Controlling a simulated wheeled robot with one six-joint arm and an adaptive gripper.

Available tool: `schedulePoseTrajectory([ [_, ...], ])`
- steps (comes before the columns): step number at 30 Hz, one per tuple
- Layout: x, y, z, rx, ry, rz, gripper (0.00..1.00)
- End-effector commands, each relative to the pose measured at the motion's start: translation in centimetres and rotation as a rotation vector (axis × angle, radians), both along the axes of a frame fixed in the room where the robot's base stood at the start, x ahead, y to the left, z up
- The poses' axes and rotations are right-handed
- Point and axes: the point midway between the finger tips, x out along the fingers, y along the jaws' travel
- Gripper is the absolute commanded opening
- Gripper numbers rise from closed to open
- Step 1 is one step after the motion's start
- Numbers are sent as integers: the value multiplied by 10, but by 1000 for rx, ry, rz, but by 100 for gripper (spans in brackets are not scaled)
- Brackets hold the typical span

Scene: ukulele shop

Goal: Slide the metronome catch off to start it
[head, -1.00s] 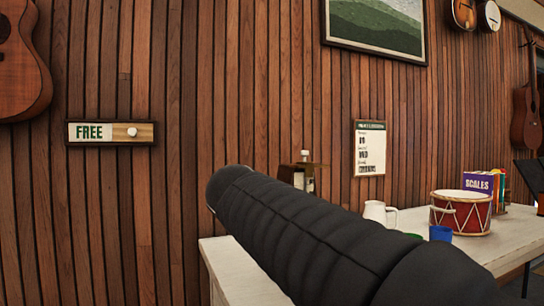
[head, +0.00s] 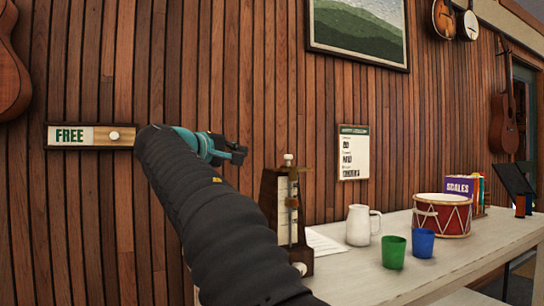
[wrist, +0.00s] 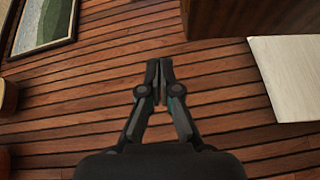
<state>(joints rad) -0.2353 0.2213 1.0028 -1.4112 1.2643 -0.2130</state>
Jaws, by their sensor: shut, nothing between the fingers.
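The metronome (head: 283,192) stands upright at the near left end of the white table. It has a dark wooden case, a pale scale and a pendulum with a brownish weight. A small pale knob (head: 288,157) sits at its top, and a round pale knob (head: 300,268) shows low on it. My arm hides its lower left part. My gripper (head: 240,155) is in the air up and left of the metronome top, apart from it in the picture. In the wrist view my gripper (wrist: 160,66) has its fingers together and empty. The metronome is not visible there.
The white table (head: 375,270) holds a white jug (head: 358,226), a green cup (head: 394,252), a blue cup (head: 422,243) and a red drum (head: 441,214). A FREE slider sign (head: 88,136) hangs on the slatted wall (head: 225,60). The table corner (wrist: 290,75) shows in the wrist view.

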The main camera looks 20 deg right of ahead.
Motion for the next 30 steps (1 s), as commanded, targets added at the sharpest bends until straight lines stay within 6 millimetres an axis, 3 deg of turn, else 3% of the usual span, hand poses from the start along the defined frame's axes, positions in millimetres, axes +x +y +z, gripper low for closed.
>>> schedulePoseTrajectory([
  [7, 11, -18, 0, 1, 1, -3, 0],
  [21, 55, -86, -3, 1, 1, -3, 0],
  [30, 31, -108, -11, 2, 0, 0, 0],
])
